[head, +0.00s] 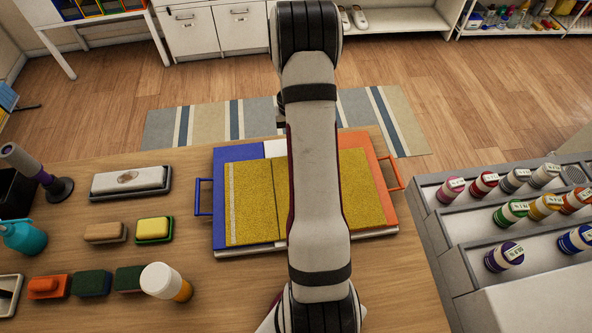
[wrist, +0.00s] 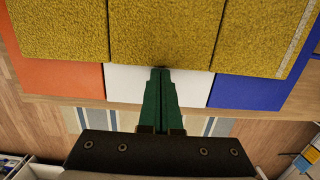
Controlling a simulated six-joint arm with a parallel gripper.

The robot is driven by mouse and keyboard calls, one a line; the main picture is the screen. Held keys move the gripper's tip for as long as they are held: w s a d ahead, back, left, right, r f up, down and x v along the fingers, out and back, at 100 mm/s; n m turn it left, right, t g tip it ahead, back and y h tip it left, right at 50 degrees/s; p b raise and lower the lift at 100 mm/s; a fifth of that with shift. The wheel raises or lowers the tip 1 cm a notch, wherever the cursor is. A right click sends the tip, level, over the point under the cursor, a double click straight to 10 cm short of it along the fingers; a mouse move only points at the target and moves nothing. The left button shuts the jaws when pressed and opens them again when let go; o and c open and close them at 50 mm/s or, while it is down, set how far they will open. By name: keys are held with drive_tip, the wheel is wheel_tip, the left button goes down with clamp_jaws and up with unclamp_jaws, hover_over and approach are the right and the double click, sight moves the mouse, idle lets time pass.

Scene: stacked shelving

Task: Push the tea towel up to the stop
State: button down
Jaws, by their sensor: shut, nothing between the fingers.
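The mustard-yellow tea towel (head: 250,203) lies flat in panels on a board (head: 232,154) with blue, white and orange sections. In the wrist view the towel (wrist: 160,35) fills the top, with the white section (wrist: 130,83) bare beyond its edge. My gripper (wrist: 160,72) is shut and empty, its green fingertips at the edge of the towel's middle panel, over the white section; I cannot tell whether they touch. In the head view my arm hides the gripper and the towel's middle. I cannot make out a stop.
The board has a blue handle (head: 203,197) at left and an orange handle (head: 391,173) at right. Sponges, brushes and a white-capped bottle (head: 166,281) stand left. A grey tiered rack (head: 452,262) with several labelled bottles stands right. A striped rug lies beyond the table.

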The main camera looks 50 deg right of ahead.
drive_tip(key=r, duration=0.3)
drive_tip(key=d+r, duration=0.1)
drive_tip(key=r, duration=0.1)
drive_tip(key=shift+w+r, duration=0.3)
drive_tip(key=shift+w, duration=0.1)
drive_tip(key=shift+r, duration=0.2)
